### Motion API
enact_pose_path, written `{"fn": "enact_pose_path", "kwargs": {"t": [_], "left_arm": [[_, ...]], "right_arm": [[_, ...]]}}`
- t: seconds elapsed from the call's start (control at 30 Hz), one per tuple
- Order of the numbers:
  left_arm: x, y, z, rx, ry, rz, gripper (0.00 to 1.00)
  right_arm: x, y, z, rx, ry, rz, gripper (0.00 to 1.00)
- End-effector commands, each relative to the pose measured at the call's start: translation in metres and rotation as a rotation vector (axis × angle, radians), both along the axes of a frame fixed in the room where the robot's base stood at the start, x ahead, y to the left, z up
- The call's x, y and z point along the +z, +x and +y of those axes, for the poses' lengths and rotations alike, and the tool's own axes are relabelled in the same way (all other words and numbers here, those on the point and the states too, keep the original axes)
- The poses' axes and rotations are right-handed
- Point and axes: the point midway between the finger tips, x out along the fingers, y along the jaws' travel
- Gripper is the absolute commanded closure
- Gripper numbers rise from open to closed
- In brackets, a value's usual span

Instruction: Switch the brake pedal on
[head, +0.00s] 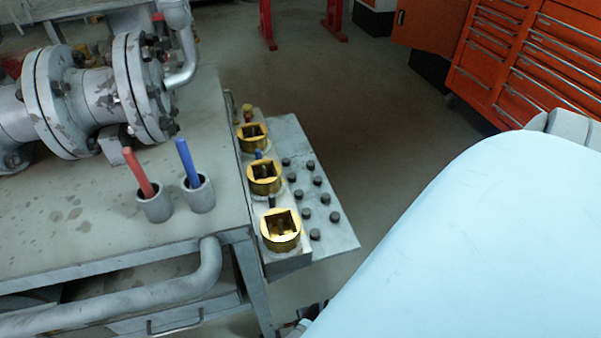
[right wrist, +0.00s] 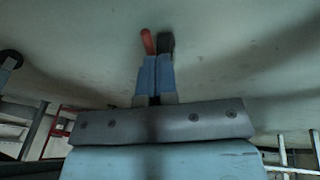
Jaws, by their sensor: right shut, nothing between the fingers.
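I cannot pick out a brake pedal for certain in either view. In the right wrist view my right gripper (right wrist: 156,58) has its blue fingers side by side, shut and empty. A red rounded piece (right wrist: 147,41) and a dark piece (right wrist: 166,43) show at the finger ends; I cannot tell whether they belong to the fingers or lie beyond them. In the head view, small dark, red and blue parts (head: 302,322) show at the bottom edge, mostly hidden by a large light blue surface. My left gripper is not in view.
A grey workbench (head: 75,205) carries a flanged pipe (head: 70,95) and red (head: 138,172) and blue (head: 188,163) rods in cups. Brass square sockets (head: 281,230) and a bolted plate (head: 318,183) are at its right. Orange cabinets (head: 505,60) stand behind; floor between is clear.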

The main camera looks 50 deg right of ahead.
Motion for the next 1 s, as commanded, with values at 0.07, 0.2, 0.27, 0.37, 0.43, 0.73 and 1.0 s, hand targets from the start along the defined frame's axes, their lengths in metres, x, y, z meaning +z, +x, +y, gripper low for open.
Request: {"fn": "enact_pose_path", "kwargs": {"t": [0.07, 0.2, 0.27, 0.37, 0.43, 0.73, 1.0], "left_arm": [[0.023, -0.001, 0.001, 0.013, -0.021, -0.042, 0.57], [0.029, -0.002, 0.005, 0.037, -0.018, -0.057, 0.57], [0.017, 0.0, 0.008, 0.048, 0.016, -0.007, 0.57], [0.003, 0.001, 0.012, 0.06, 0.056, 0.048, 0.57], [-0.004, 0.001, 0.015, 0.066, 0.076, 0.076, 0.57], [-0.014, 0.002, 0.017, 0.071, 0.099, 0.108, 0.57], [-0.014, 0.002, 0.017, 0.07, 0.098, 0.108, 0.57]], "right_arm": [[0.024, -0.013, -0.012, 0.001, -0.004, 0.002, 1.0], [0.046, -0.027, -0.025, 0.0, -0.004, 0.002, 1.0], [0.054, -0.033, -0.029, -0.001, -0.003, 0.002, 1.0], [0.064, -0.039, -0.035, 0.0, -0.004, 0.002, 1.0], [0.068, -0.042, -0.037, 0.0, -0.003, 0.002, 1.0], [0.072, -0.045, -0.039, 0.0, -0.002, 0.0, 1.0], [0.071, -0.045, -0.039, 0.0, -0.002, 0.0, 1.0]]}}
